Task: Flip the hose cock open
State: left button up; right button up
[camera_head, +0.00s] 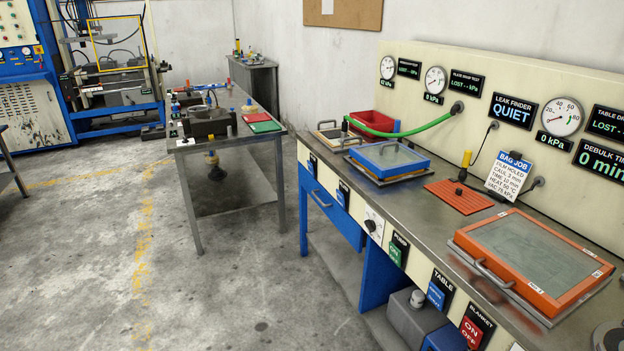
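A green hose (405,130) arches from a port on the back panel of the right-hand bench down to the left. At its left end is a small dark upright fitting (345,127), beside a small tan-framed plate (338,137). This may be the hose cock, but it is too small to tell its lever position. A round dial with a knob (374,225) sits on the bench front. Neither of my grippers is in view.
The bench (440,215) carries a blue-framed tray (390,160), a red bin (374,123), an orange ribbed mat (459,196), a job card (508,175) and an orange-framed plate (535,260). A second table (226,142) stands behind. The floor (250,290) at left is clear.

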aim_at(309, 165)
jog(key=i+j+z, duration=0.1)
jog(key=i+j, duration=0.2)
jog(key=i+j+z, duration=0.1)
jog(key=i+j, duration=0.2)
jog(key=j, duration=0.2)
jog(key=i+j+u, duration=0.1)
jog(key=i+j, duration=0.95)
jog(key=i, duration=0.2)
jog(key=i+j+u, duration=0.15)
jog(key=i+j, duration=0.4)
jog(key=i, duration=0.1)
